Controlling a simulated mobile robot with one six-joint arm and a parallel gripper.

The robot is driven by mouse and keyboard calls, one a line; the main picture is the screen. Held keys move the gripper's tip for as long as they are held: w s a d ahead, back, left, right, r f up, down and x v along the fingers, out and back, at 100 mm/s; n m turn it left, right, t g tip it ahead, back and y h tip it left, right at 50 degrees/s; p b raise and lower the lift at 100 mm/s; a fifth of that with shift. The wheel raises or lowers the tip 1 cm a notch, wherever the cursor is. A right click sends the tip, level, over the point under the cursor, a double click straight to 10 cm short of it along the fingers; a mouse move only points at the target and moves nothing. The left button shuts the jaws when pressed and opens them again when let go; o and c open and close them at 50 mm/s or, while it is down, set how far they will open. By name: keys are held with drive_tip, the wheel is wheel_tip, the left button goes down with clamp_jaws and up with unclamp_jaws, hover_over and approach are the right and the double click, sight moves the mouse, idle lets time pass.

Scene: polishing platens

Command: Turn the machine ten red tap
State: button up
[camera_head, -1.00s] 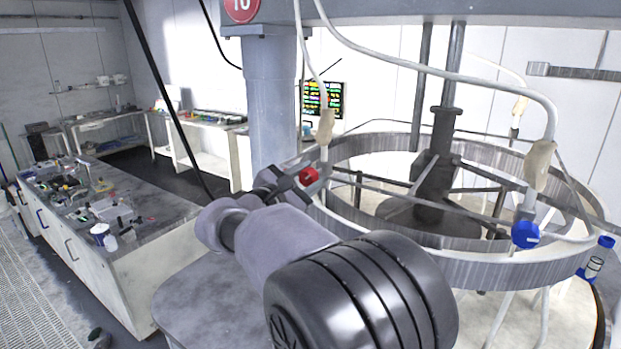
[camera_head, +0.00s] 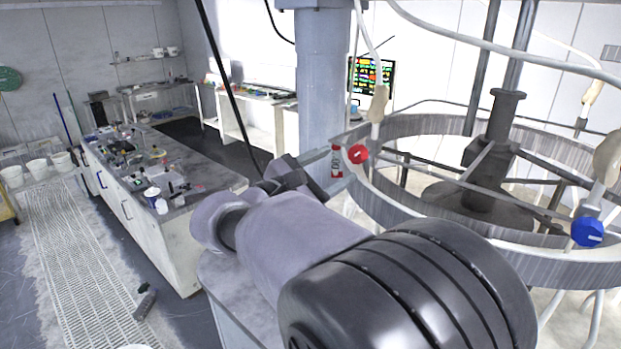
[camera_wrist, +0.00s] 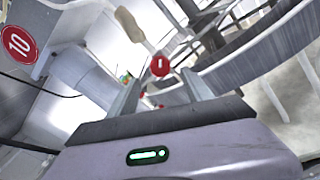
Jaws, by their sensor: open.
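The red tap (camera_head: 358,154) has a round red knob with a pale mark. A red sign with a white 10 (camera_wrist: 18,43) is at the left of the wrist view. My gripper (camera_wrist: 165,88) is open, with nothing between its fingers. In the head view my gripper (camera_head: 325,160) points at the tap from the left, its tips partly hard to make out.
A blue tap (camera_head: 587,232) sits on the ring rim (camera_head: 470,245) at right. A grey column (camera_head: 322,90) stands just behind my gripper. A small red-labelled piece (camera_head: 337,162) shows beside the red tap.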

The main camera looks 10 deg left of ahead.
drive_tip(key=v, duration=0.7)
drive_tip(key=shift+s+a, duration=0.2)
drive_tip(key=shift+s, duration=0.15)
